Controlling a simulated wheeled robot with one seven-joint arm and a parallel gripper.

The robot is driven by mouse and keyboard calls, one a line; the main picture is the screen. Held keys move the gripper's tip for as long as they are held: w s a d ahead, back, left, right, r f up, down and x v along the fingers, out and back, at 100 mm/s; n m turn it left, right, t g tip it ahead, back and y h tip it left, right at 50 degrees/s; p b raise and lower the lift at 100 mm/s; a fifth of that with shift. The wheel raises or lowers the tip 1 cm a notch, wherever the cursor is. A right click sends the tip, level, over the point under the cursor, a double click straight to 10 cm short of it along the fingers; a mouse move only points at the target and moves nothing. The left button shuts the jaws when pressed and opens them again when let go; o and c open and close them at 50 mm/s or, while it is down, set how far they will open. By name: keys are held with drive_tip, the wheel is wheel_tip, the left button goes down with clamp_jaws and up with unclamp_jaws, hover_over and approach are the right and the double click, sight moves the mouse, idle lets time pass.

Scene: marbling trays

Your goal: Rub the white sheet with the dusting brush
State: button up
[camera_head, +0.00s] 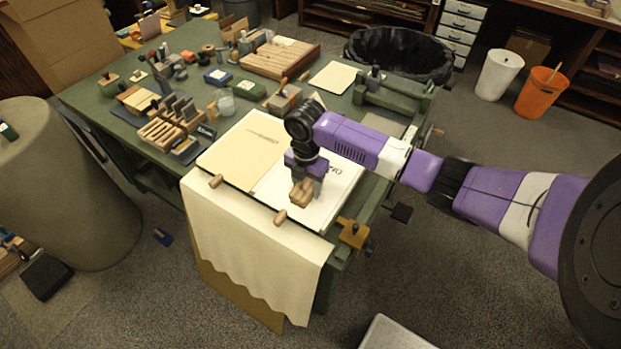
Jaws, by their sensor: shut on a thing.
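The white sheet (342,188) lies flat on the near right part of the green table, with dark lettering near its middle. My gripper (305,175) is over the sheet, pointing down, shut on a tan wooden piece that looks like the dusting brush (302,193). The brush's lower end is at or just above the sheet; I cannot tell whether it touches. My gripper and wrist hide part of the sheet and its lettering.
A cream board (222,155) lies left of the sheet, and a pale cloth (250,245) hangs over the green table's (85,95) front edge. Wooden pegs (216,181) and a yellow-brown clamp (352,234) sit along that edge. Blocks and tools crowd the table's back left.

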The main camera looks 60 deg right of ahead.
sight(292, 192)
drive_tip(key=shift+a, duration=0.6)
drive_tip(key=shift+s+a+r+p, duration=0.1)
drive_tip(key=shift+a+p, duration=1.05)
drive_tip(key=shift+a, duration=0.55)
drive_tip(key=shift+w+b, duration=0.5)
drive_tip(key=shift+w, duration=0.5)
drive_tip(key=shift+w+d, duration=0.1)
drive_tip(key=shift+d, duration=1.75)
drive_tip(key=shift+w+d+b, duration=0.1)
drive_tip(key=shift+d+b, duration=1.2)
drive_tip(key=shift+d, duration=2.2)
wheel_tip(292, 192, up, 6)
drive_tip(key=p, duration=0.5)
drive_tip(key=shift+p, duration=0.35)
